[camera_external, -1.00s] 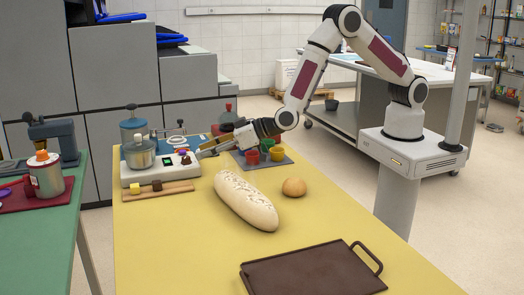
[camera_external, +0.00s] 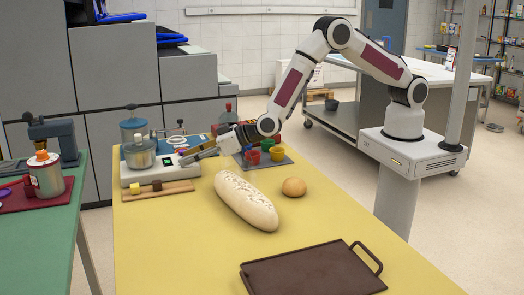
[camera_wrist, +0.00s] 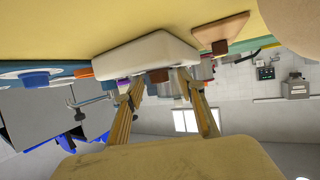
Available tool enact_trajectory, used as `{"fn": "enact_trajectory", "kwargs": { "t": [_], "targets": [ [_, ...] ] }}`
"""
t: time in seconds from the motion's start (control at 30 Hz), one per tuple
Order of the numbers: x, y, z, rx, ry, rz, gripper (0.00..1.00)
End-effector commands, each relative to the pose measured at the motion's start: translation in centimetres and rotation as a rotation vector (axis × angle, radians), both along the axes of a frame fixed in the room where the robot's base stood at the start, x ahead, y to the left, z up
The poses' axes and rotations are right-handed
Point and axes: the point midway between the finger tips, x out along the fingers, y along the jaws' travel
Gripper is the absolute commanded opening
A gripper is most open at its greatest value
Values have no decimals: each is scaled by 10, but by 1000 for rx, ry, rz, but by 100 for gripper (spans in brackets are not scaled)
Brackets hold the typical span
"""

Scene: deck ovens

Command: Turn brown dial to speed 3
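The white appliance (camera_external: 150,178) stands at the far left end of the yellow table, with a small lit screen (camera_external: 168,163) on top. In the wrist view its white body (camera_wrist: 135,55) fills the upper middle, seen upside down. The brown dial (camera_wrist: 158,75) shows at its edge, between my fingertips. A purple dial (camera_wrist: 123,82) is just left of it. My gripper (camera_external: 187,160) reaches low over the appliance's right side and hides the brown dial in the external view. In the wrist view my gripper (camera_wrist: 159,78) has its fingers apart around the dial; contact cannot be told.
A metal pot (camera_external: 140,155) stands on the appliance. A wooden board (camera_external: 160,190) lies in front. Coloured cups (camera_external: 267,145) sit on a grey mat to the right. A loaf (camera_external: 246,202), a bun (camera_external: 294,187) and a brown tray (camera_external: 315,272) lie nearer. Bare table surrounds them.

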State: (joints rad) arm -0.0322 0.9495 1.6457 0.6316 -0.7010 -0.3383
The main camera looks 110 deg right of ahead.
Motion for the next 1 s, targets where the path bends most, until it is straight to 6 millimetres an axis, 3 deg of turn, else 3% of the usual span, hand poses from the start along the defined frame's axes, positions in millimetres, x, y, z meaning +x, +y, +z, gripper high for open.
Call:
{"fn": "enact_trajectory", "kwargs": {
  "t": [0.07,0.2,0.23,1.0],
  "targets": [
    [0,0,0,0,0,0,39],
    [0,0,0,0,0,0,5],
    [0,0,0,0,0,0,2],
    [3,2,2,-2,-7,-110,2]
  ]
}}
